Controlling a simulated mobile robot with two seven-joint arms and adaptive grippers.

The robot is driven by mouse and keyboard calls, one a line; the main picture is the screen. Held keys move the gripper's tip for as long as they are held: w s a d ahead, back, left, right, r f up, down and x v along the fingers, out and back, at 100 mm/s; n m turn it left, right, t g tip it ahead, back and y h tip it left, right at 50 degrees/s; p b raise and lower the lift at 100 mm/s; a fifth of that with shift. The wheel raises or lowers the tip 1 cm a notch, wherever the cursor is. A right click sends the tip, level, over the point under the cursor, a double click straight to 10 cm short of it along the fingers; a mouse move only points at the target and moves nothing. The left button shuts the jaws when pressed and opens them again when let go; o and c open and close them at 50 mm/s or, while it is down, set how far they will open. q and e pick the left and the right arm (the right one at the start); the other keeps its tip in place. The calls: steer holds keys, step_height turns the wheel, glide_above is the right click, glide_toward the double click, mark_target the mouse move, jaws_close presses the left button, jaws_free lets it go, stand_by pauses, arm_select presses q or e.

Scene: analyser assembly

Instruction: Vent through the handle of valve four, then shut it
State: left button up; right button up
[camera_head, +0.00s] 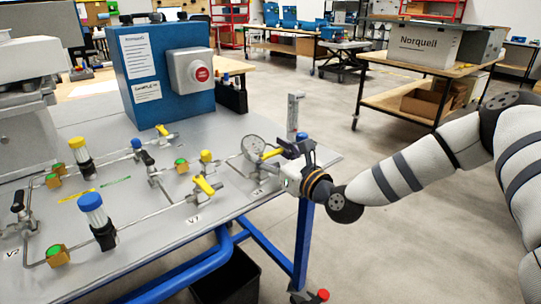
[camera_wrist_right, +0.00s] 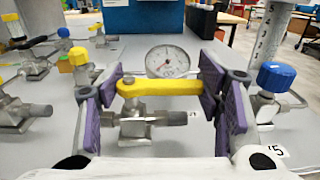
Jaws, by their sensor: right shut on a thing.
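A valve with a yellow lever handle (camera_wrist_right: 165,88) sits between the purple-padded fingers of my right gripper (camera_wrist_right: 163,100) in the right wrist view. The gripper is shut on the handle, which lies crosswise to the view. In the head view the right gripper (camera_head: 288,168) is at the right end of the bench, and the yellow handle (camera_head: 272,154) shows beside it. A round pressure gauge (camera_wrist_right: 167,60) stands just behind the handle; its reading is too small to tell. The number four is not readable on any label. My left gripper is not in view.
A blue-capped valve (camera_wrist_right: 275,77) stands right of the gripper, near a label showing 5. Another yellow-handled valve (camera_head: 206,186) is by label V1. Blue-capped (camera_head: 96,219) and yellow-capped (camera_head: 80,158) cylinders stand on the left. A blue box with a red button (camera_head: 201,74) stands behind.

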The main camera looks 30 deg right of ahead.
steer(key=shift+w+n+y, duration=0.1)
steer(key=shift+n+y, duration=0.3)
steer(key=shift+y, duration=0.2)
steer(key=o, duration=1.2)
steer(key=s, duration=0.8)
steer(key=s+d, duration=0.1)
steer(key=s, duration=0.3)
